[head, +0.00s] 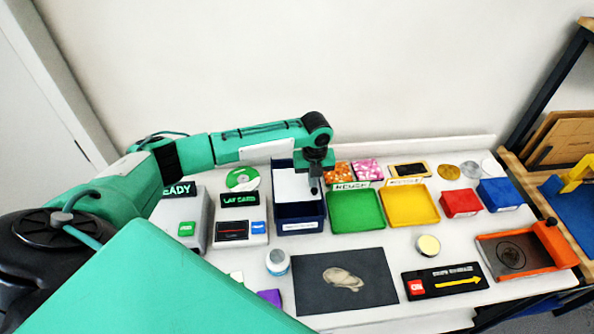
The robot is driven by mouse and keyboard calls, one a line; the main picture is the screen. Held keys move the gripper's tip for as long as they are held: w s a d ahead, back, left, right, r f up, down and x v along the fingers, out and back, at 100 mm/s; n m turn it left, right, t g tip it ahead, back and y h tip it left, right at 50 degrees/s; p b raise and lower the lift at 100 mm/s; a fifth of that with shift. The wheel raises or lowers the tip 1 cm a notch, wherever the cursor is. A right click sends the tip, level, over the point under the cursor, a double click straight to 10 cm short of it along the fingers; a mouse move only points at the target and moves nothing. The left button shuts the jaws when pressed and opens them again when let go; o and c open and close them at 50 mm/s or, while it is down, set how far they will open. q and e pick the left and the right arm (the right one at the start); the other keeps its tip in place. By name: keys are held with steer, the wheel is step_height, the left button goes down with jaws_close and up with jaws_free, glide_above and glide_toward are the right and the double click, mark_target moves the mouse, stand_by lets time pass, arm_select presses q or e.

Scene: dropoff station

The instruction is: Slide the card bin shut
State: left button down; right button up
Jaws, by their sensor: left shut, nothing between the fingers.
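The card bin (299,217) is a dark navy box with a pale label on its front face, standing near the back of the table, left of the green tray. A white surface shows inside its open top. My left gripper (314,189) points down over the bin's right side, with its fingers shut and empty. Whether the fingertips touch the bin I cannot tell. The gripper and wrist hide part of the bin's right and back edge. My right gripper is not in the picture.
A card reader (241,232) stands close left of the bin. The green tray (372,222) and yellow tray (425,217) stand to its right. A dark mat (375,295) lies in front, with a jar (277,262) at its left corner. The wall is close behind.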

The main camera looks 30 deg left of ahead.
mark_target(313, 198)
arm_select(q)
steer(key=shift+s+d+f+p, duration=0.2)
steer(key=shift+s+d+p, duration=0.1)
steer(key=shift+s, duration=0.25)
steer(key=shift+s+d+f+p, duration=0.2)
steer(key=shift+s+d+p, duration=0.1)
steer(key=shift+s, duration=0.25)
steer(key=shift+s+d+p, duration=0.55)
steer(key=shift+s, duration=0.2)
steer(key=shift+s+d+p, duration=0.5)
steer(key=shift+s+p, duration=0.05)
steer(key=shift+s, duration=0.15)
steer(key=shift+f, duration=0.15)
steer(key=shift+w+a, duration=0.4)
steer(key=shift+w, duration=0.1)
steer(key=r+p, duration=0.1)
steer(key=r, duration=0.1)
steer(key=r+p, duration=0.1)
steer(key=p, duration=0.1)
steer(key=r+p, duration=0.2)
steer(key=shift+w+r, duration=0.3)
steer(key=shift+w, duration=0.1)
steer(key=shift+r+b, duration=0.25)
steer(key=shift+b, duration=0.1)
steer(key=shift+r, duration=0.6)
steer(key=shift+w, duration=0.1)
